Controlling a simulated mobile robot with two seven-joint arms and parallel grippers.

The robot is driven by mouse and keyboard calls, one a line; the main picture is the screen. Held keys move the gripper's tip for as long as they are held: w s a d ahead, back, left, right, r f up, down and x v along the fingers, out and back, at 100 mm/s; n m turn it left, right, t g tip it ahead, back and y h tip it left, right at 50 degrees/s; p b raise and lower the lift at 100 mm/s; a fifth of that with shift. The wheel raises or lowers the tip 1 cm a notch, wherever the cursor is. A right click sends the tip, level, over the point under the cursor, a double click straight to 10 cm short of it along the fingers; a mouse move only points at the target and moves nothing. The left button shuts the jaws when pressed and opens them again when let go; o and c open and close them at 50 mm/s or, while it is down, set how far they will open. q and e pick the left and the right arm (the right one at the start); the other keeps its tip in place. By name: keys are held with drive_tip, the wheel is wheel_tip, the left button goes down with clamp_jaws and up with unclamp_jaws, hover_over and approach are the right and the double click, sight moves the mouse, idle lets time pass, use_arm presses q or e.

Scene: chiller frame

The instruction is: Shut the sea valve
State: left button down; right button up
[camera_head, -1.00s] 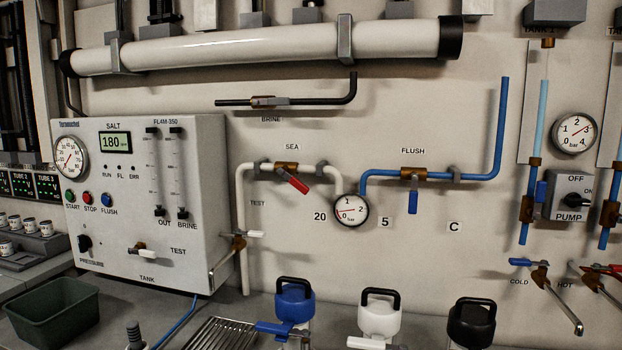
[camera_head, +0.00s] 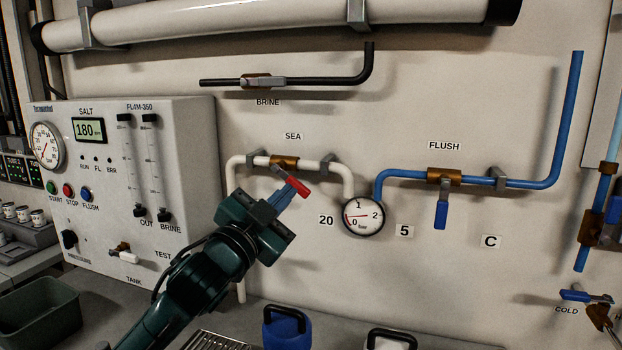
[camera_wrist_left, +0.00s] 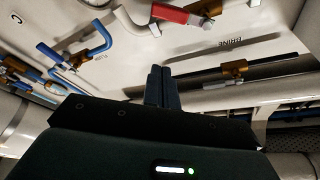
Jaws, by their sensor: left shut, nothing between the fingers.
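The sea valve has a brass body (camera_head: 284,162) on the white pipe under the SEA label. Its red lever (camera_head: 297,187) slants down and to the right, neither in line with the pipe nor straight across it. My left gripper (camera_head: 286,197) is shut and empty, its fingertips just below and left of the lever in the head view. I cannot tell whether they touch there. In the left wrist view the shut fingers (camera_wrist_left: 163,84) show apart from the red lever (camera_wrist_left: 178,15), which lies near the top edge. My right gripper is not in view.
A round gauge (camera_head: 363,216) sits right of the sea valve. The flush valve's blue lever (camera_head: 441,214) hangs down farther right. The brine valve (camera_head: 263,81) is above. The white control panel (camera_head: 185,150) stands at left. Capped bottles (camera_head: 285,330) stand below.

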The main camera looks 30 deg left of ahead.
sight(298, 186)
use_arm(q)
drive_tip(key=r+p+x, duration=0.1)
drive_tip(key=p+x, duration=0.2)
drive_tip(key=x, duration=0.6)
drive_tip(key=shift+s+a+f, duration=0.1)
drive_tip(key=shift+a+f, duration=0.25)
drive_tip(key=shift+f, duration=0.3)
drive_tip(key=shift+s+a+f, duration=0.1)
drive_tip(key=shift+a+f, duration=0.25)
drive_tip(key=shift+f, duration=0.3)
drive_tip(key=shift+a+f, duration=0.4)
drive_tip(key=shift+f, duration=0.25)
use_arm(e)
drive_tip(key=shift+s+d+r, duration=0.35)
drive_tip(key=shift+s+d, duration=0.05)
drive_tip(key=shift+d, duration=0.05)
use_arm(q)
drive_tip(key=shift+a+f+m, duration=0.1)
drive_tip(key=shift+m, duration=0.3)
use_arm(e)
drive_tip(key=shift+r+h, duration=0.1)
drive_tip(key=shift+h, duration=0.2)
